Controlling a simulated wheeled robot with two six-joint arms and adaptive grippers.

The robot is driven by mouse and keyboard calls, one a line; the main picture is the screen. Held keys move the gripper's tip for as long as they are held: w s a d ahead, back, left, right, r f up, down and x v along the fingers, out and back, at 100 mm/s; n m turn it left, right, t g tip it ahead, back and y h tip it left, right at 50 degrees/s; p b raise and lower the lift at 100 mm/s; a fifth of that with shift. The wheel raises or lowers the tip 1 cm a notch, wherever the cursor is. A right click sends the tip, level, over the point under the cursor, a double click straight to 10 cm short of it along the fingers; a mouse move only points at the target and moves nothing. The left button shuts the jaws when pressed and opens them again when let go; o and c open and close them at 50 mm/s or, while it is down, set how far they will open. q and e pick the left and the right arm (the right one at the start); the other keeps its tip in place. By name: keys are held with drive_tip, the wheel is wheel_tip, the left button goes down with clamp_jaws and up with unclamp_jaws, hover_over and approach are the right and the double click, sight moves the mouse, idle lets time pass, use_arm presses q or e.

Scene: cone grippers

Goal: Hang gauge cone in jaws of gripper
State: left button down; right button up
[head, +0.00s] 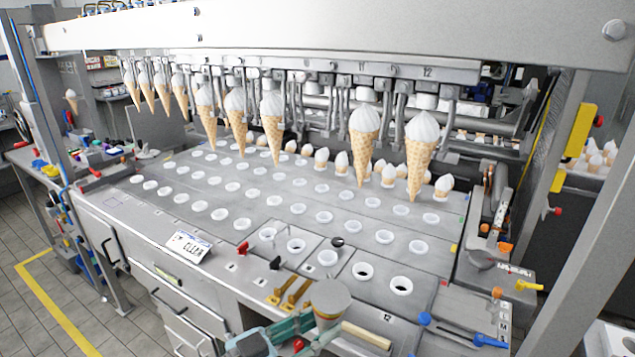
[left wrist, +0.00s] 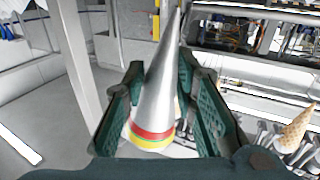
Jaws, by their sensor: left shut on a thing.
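The gauge cone (left wrist: 157,95) is a smooth silver metal cone with red and yellow-green bands near its wide end. In the left wrist view it sits between the green finger pads of my left gripper, its tip pointing up the picture. A set of jaws (head: 297,95) hangs with no cone, between filled jaws. My right gripper is not in view.
Ice cream cones (head: 421,140) hang in the other jaws over a steel deck (head: 290,212) with rows of white-rimmed holes. A steel beam (head: 400,30) crosses above; a post stands right.

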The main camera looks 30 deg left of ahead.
use_arm(q)
drive_tip(key=w+a+r+n+y+p, duration=0.2)
drive_tip(key=w+a+r+n+y, duration=0.2)
drive_tip(key=a+r, duration=0.3)
drive_tip(key=w+a+r+n+t+y+p, duration=0.1)
drive_tip(key=w+a+r+n+y, duration=0.4)
drive_tip(key=r, duration=0.6)
drive_tip(key=w+a+y+p, duration=0.1)
drive_tip(key=w+a+y, duration=0.1)
drive_tip(key=a, duration=0.1)
drive_tip(key=shift+r+t+p, duration=0.3)
drive_tip(key=shift+r+p, duration=0.1)
drive_tip(key=w+p, duration=0.2)
drive_tip(key=w, duration=0.4)
drive_tip(key=shift+w+d, duration=0.15)
drive_tip(key=shift+w, duration=0.15)
drive_tip(key=shift+p, duration=0.4)
